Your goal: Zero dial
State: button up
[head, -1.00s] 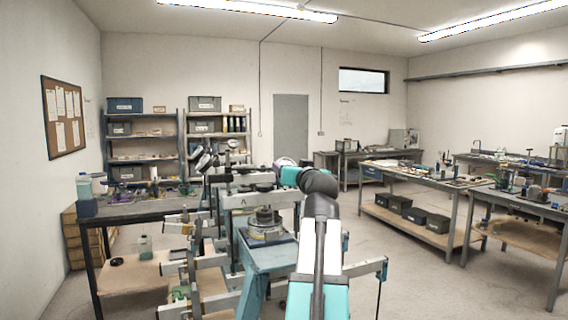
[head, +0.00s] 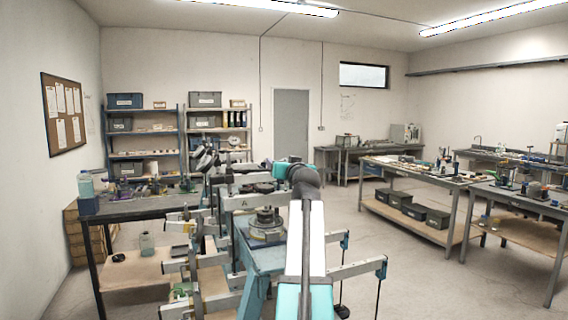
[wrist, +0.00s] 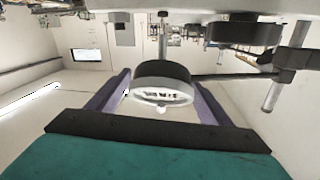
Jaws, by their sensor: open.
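In the wrist view, a round dial (wrist: 163,88) with a dark rim and a pale, marked face sits between the two purple fingers of my gripper (wrist: 160,80). The fingers are apart, one on each side of it. I cannot tell whether either finger touches it. The marks on the face are too small to read. In the head view, my arm's teal wrist is by the bench fixture marked A (head: 243,203); the fingertips and the dial cannot be made out clearly there.
A dark round device (head: 267,220) stands on a blue stand (head: 262,258) left of my arm. Several clamp-like bars stick out around it. A cluttered bench (head: 135,207) is at left and another bench (head: 415,175) at right. Open floor lies at right.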

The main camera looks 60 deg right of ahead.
jog(key=shift+w+d, duration=0.15)
jog(key=shift+w, duration=0.05)
jog(key=c, duration=1)
jog(key=shift+c, duration=0.2)
jog(key=shift+r+m+g+p, duration=0.1)
jog(key=shift+m+g+p, duration=0.25)
jog(key=shift+p, duration=0.55)
jog(key=m+p, duration=0.1)
jog(key=m+g+p, duration=0.1)
jog(key=p, duration=0.1)
jog(key=shift+s+d+h, duration=0.15)
jog(key=shift+s+h, duration=0.05)
jog(key=shift+h, duration=0.2)
jog(key=m+g+p, duration=0.1)
jog(key=p, duration=0.1)
jog(key=shift+s+d+h+p, duration=0.1)
jog(key=shift+h+p, duration=0.2)
jog(key=shift+h, duration=0.1)
jog(key=shift+f+m+p, duration=0.25)
jog(key=shift+m+p, duration=0.1)
